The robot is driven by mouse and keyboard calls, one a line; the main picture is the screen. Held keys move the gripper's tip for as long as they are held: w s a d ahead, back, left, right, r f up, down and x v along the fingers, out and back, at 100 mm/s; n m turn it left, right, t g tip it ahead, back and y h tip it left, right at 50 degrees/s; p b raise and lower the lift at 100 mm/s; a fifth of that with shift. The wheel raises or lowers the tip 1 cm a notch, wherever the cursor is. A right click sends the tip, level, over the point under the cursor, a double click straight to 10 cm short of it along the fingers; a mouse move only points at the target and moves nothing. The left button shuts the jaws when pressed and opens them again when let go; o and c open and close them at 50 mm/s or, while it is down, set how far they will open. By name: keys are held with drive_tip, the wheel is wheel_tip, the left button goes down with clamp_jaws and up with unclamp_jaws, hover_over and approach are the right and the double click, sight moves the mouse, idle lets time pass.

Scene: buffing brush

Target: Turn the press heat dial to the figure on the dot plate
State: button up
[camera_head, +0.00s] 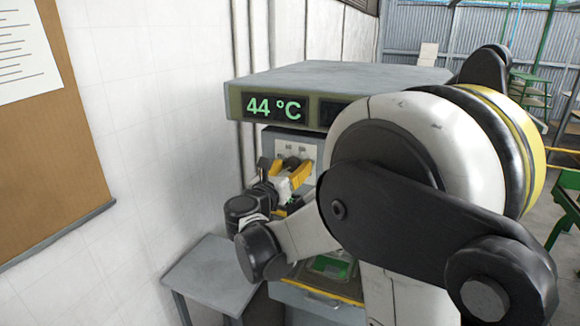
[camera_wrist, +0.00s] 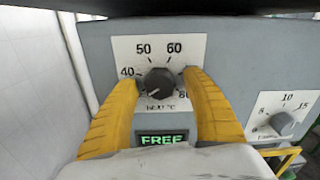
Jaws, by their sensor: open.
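The heat dial (camera_wrist: 160,83) is a dark round knob on a white scale plate (camera_wrist: 188,46) on the press front. The figures 40, 50, 60 and 80 show around it; others are hidden by the fingers. I cannot tell for sure where its pointer stands. My gripper (camera_wrist: 161,78) is open, one yellow finger on each side of the dial; contact cannot be made out. In the head view my gripper (camera_head: 284,172) is at the press panel. The green display (camera_head: 273,107) reads 44 °C. I cannot make out a dot plate in either view.
A lit FREE sign (camera_wrist: 162,140) sits below the dial. A second, smaller dial (camera_wrist: 283,124) with 10 and 15 on its scale is to the right. A grey side table (camera_head: 213,272) and a corkboard (camera_head: 50,150) are at left. My arm covers much of the press.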

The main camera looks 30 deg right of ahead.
drive_tip(key=c, duration=1.2)
drive_tip(key=shift+m, duration=0.3)
